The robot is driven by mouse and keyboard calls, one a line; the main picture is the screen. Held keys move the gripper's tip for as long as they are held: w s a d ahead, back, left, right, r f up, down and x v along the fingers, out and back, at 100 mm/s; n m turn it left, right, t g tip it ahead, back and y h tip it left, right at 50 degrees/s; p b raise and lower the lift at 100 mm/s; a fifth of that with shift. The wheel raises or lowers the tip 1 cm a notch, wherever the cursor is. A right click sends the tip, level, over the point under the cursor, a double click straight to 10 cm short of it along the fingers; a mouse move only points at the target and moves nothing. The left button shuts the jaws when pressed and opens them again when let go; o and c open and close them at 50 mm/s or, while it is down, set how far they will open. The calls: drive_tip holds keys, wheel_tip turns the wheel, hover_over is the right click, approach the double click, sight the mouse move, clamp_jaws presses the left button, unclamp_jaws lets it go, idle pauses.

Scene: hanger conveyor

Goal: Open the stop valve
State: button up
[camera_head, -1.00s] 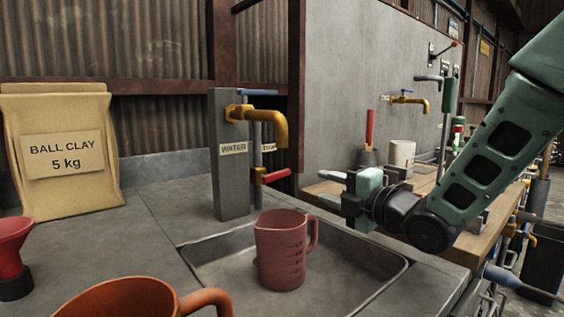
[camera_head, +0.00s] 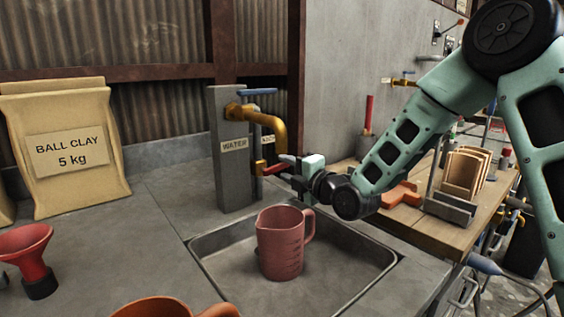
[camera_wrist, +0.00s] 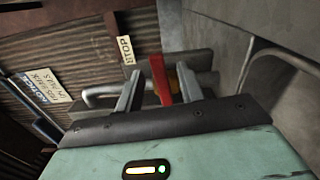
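The stop valve's red lever (camera_head: 274,168) sticks out low on the pipe, below the yellow tap (camera_head: 262,125) beside the grey water post (camera_head: 232,155). My gripper (camera_head: 279,168) is at the lever's outer end. In the wrist view, the red lever (camera_wrist: 160,80) stands between the two fingers of my gripper (camera_wrist: 153,82), closer to the right finger. The fingers are apart with a gap visible on the left side. A "STOP" label (camera_wrist: 126,49) shows behind. Whether a finger touches the lever cannot be told.
A pink measuring jug (camera_head: 282,245) stands in the sink basin (camera_head: 345,270) below my gripper. A blue lever (camera_head: 257,92) tops the tap. A clay bag (camera_head: 65,150) and red funnel (camera_head: 28,255) are left. A wooden bench (camera_head: 440,230) is right.

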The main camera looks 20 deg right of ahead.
drive_tip(key=shift+x, duration=1.35)
clamp_jaws()
